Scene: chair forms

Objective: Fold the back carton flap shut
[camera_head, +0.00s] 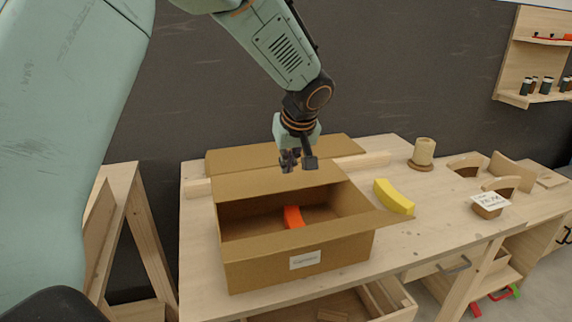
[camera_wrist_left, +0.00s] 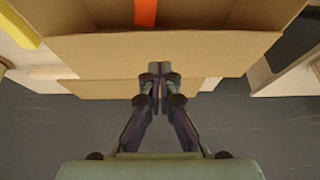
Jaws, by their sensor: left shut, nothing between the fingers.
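An open brown cardboard carton (camera_head: 250,270) with a label on its front stands on the workbench. Its back flap (camera_head: 250,183) is open and slants up and away from the back wall's top edge. It also shows in the wrist view (camera_wrist_left: 90,52). My left gripper (camera_head: 299,163) is shut and empty, pointing down at the back flap's far side. In the wrist view its fingertips (camera_wrist_left: 160,72) overlap the flap; I cannot tell whether they touch it. An orange object (camera_head: 293,216) is inside the carton. My right gripper is not in view.
The carton's right flap (camera_head: 392,218) sticks outward over the bench (camera_head: 420,232). A cylinder on a round base (camera_head: 424,152) and curved wooden parts (camera_head: 508,172) stand further right.

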